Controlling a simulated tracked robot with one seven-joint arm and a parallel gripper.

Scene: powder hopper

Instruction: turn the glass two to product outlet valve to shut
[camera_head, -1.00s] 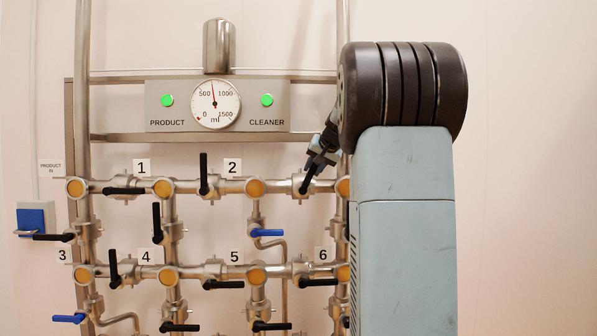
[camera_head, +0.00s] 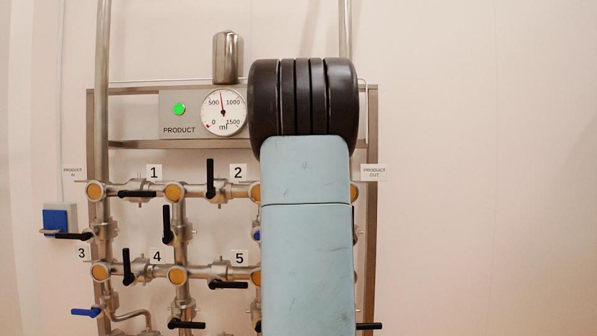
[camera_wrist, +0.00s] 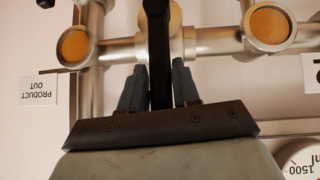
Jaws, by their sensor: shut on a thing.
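The valve's black lever handle (camera_wrist: 158,40) shows in the wrist view, which is upside down. It stands about square across the horizontal steel pipe (camera_wrist: 215,40), between two round yellow-capped joints. The PRODUCT OUT label (camera_wrist: 36,90) is beside it at the left. My gripper (camera_wrist: 160,72) has one finger on each side of the lever and is shut on it. In the head view my arm hides this valve, its lever and my gripper. The PRODUCT OUT label (camera_head: 374,173) shows just right of my arm there.
Several other black levers, such as one near label 2 (camera_head: 211,178), and a blue lever (camera_head: 86,312) stick out from the pipework left of my arm. The gauge (camera_head: 223,112) is close left of my arm. The wall at the right is clear.

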